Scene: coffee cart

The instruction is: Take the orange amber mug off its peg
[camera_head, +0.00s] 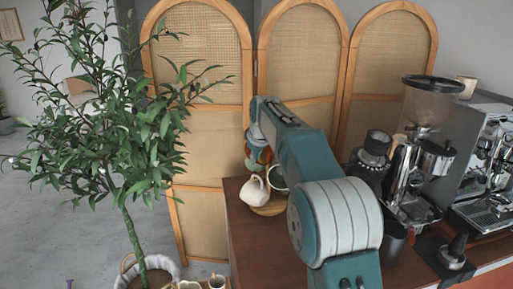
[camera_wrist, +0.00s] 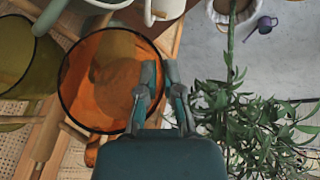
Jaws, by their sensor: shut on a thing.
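The orange amber mug (camera_wrist: 112,88) is translucent with a dark rim, its mouth facing the wrist camera. My gripper (camera_wrist: 163,70) is at the mug's right side, its fingers shut close together on it. One finger overlaps the rim; the exact contact, on wall or handle, is hard to see. Wooden parts of the mug stand (camera_wrist: 45,140) show beside and behind the mug. I cannot tell whether the mug hangs on its peg. In the head view only a small part of the orange mug (camera_head: 262,155) shows beside my arm.
An olive-green mug (camera_wrist: 22,60) is close at the left, and pale mugs (camera_wrist: 160,8) are at the top. A potted tree (camera_head: 125,145) stands left of the counter (camera_head: 245,235). The coffee machine (camera_head: 485,140) and grinder (camera_head: 430,105) are at the right.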

